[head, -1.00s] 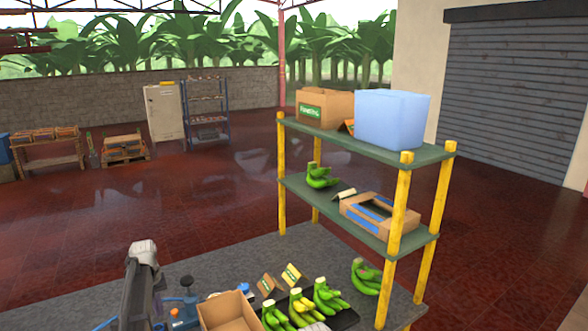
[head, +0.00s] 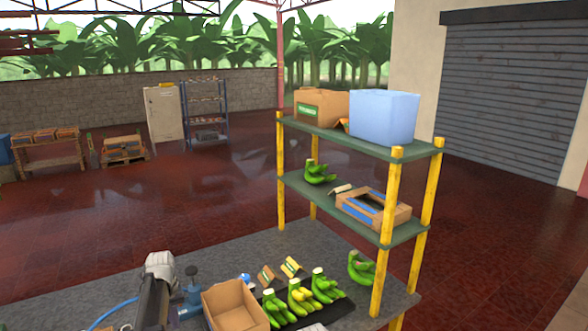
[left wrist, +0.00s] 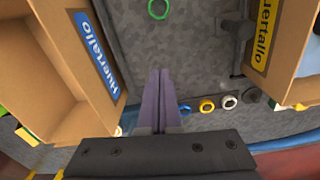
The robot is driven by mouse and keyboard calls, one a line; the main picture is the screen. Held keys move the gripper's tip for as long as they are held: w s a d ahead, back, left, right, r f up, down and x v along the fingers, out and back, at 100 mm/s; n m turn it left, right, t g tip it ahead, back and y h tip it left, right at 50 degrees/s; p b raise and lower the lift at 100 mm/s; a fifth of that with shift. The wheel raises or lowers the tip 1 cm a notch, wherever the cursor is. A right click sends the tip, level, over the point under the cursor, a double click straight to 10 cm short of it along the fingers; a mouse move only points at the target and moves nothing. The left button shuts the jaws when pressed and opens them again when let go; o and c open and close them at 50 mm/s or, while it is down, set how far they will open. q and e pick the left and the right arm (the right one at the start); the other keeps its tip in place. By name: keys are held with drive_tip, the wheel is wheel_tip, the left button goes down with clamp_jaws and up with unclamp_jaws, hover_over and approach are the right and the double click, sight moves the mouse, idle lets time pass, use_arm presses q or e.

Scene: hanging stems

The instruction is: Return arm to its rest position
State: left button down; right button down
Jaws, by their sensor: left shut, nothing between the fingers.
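My left arm (head: 156,285) comes in at the lower left of the head view, over the grey worktable (head: 225,262). Its fingers cannot be made out clearly there. In the left wrist view my left gripper (left wrist: 161,75) has its two fingers together with nothing between them. It points over the bare grey tabletop, between an open cardboard box (left wrist: 45,60) on the left and another box (left wrist: 290,55) on the right.
Beside my arm stand an open cardboard box (head: 235,308) and a black tray (head: 338,304) with green banana bunches. A shelf with yellow posts (head: 390,210) rises at the right. Colored rings (left wrist: 207,105) and a green ring (left wrist: 158,9) lie on the table.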

use_arm(q)
drive_tip(key=s+d+f+m+b, duration=0.1)
drive_tip(key=s+d+m, duration=0.3)
drive_tip(key=s+d, duration=0.7)
drive_tip(key=s+d+f+m+y+b, duration=0.1)
drive_tip(key=s+d+m, duration=0.3)
drive_tip(key=s+d, duration=0.8)
drive_tip(key=d+f+b, duration=0.1)
drive_tip(key=d, duration=0.6)
drive_tip(key=shift+s+m, duration=0.3)
drive_tip(key=shift+m, duration=0.1)
drive_tip(key=shift+a, duration=0.2)
